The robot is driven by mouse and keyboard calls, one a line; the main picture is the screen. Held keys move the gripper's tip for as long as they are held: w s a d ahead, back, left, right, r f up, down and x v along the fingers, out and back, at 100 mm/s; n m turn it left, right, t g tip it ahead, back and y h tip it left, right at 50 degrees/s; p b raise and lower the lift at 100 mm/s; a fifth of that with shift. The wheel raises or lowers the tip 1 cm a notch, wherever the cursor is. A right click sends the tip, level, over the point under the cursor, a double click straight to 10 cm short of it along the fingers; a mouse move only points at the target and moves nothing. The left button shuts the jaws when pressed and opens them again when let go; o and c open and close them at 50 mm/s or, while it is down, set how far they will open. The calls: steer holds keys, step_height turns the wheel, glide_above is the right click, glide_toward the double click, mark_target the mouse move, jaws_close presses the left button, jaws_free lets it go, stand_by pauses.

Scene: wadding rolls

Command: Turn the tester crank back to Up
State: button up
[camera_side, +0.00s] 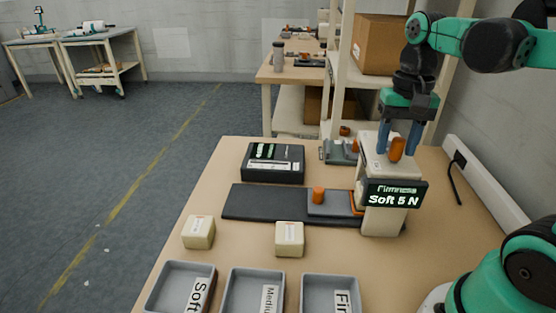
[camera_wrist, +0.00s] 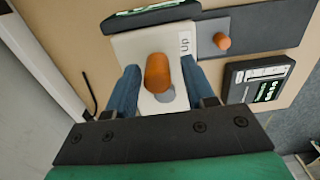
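The tester (camera_side: 384,205) is a cream column near the table's right side, with a black display (camera_side: 394,193) reading "Firmness Soft 5 N". Its crank has an orange grip (camera_side: 397,149) at the column's top, also seen in the wrist view (camera_wrist: 158,73). A grey round part sits beside the grip. An "Up" label (camera_wrist: 185,43) lies on the column's top, up and right of the grip. My gripper (camera_side: 398,152) points down over the column. Its blue fingers stand open on either side of the orange grip, with gaps visible in the wrist view (camera_wrist: 160,92).
A dark base plate (camera_side: 265,203) holds a grey block with an orange knob (camera_side: 318,195). A black device (camera_side: 273,163) stands behind. Two cream blocks (camera_side: 198,232) (camera_side: 289,239) and three labelled grey trays (camera_side: 252,301) are in front. A shelf (camera_side: 342,75) stands behind.

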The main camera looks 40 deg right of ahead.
stand_by(0.3)
steer(key=shift+r, duration=3.5)
